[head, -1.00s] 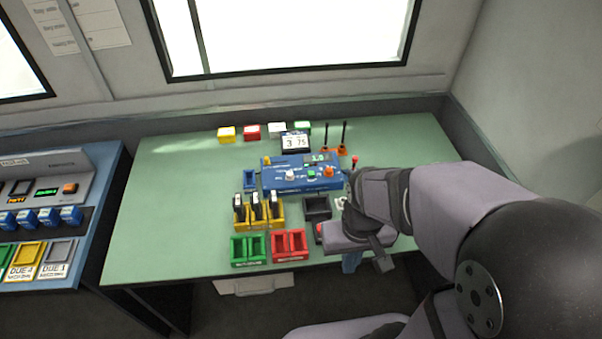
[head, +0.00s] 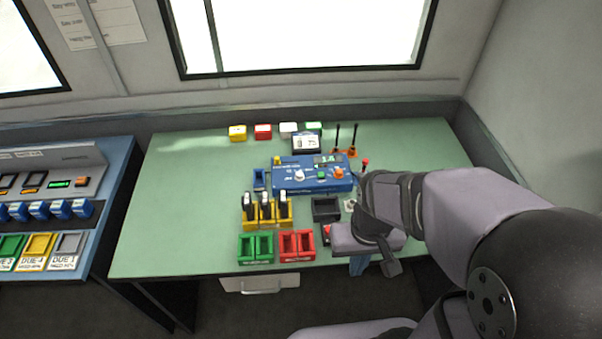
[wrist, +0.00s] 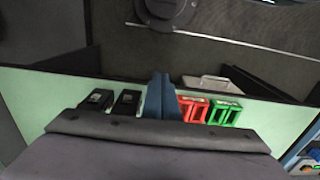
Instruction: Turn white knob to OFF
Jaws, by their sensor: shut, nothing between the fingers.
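The white knob (head: 299,175) is on the left part of the top of the blue control box (head: 312,187). Its pointer and any OFF mark are too small to read. A green knob (head: 322,174) and an orange knob (head: 339,173) are to its right. My gripper (head: 359,266) is at the table's front edge, to the right of and nearer than the box, well apart from the knob. Its blue fingers (wrist: 159,98) are together and empty in the wrist view. The knob is not in the wrist view.
Yellow holders (head: 265,222) with black-and-white pieces stand in front of the box. Green bins (head: 256,248) and red bins (head: 297,246) sit near the front edge. A black tray (head: 326,209) lies between box and gripper. Thin black posts (head: 354,138) stand behind. The table's left side is clear.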

